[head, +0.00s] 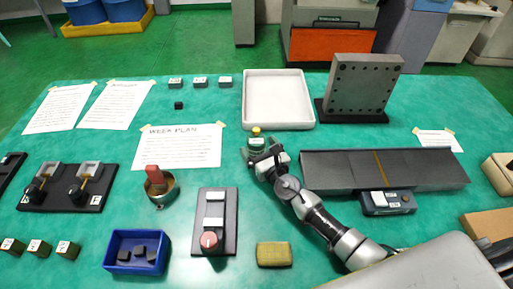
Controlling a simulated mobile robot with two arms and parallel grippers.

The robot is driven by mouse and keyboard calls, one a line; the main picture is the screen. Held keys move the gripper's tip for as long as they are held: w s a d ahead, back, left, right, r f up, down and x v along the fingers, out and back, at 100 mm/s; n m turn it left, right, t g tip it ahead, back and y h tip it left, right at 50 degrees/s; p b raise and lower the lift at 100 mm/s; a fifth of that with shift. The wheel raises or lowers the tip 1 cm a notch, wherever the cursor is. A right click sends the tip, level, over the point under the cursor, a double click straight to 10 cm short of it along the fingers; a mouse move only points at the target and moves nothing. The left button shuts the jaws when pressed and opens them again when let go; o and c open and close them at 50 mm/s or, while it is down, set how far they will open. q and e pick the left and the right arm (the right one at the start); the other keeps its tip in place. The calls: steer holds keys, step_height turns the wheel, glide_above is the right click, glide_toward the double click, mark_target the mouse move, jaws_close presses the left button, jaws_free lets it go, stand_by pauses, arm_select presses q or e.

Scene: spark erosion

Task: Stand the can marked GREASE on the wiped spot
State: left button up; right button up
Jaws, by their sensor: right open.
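A small green can (257,143) with a yellow cap and a pale label stands upright on the green table, right of the WEEK PLAN sheet. The label is too small to read, so I cannot tell if it says GREASE. My right gripper (262,158) is open, just in front of the can and overlapping its lower part. I cannot tell whether its fingers touch the can or are around it. I cannot make out a wiped spot on the table. My left gripper is not in view.
A white tray (278,123) and an upright drilled plate (361,85) stand behind.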

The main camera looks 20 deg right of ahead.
steer(key=shift+w+a, duration=0.2)
steer(key=shift+w, duration=0.85)
steer(key=c, duration=1)
steer(key=shift+c, duration=1.3)
steer(key=shift+r, duration=0.15)
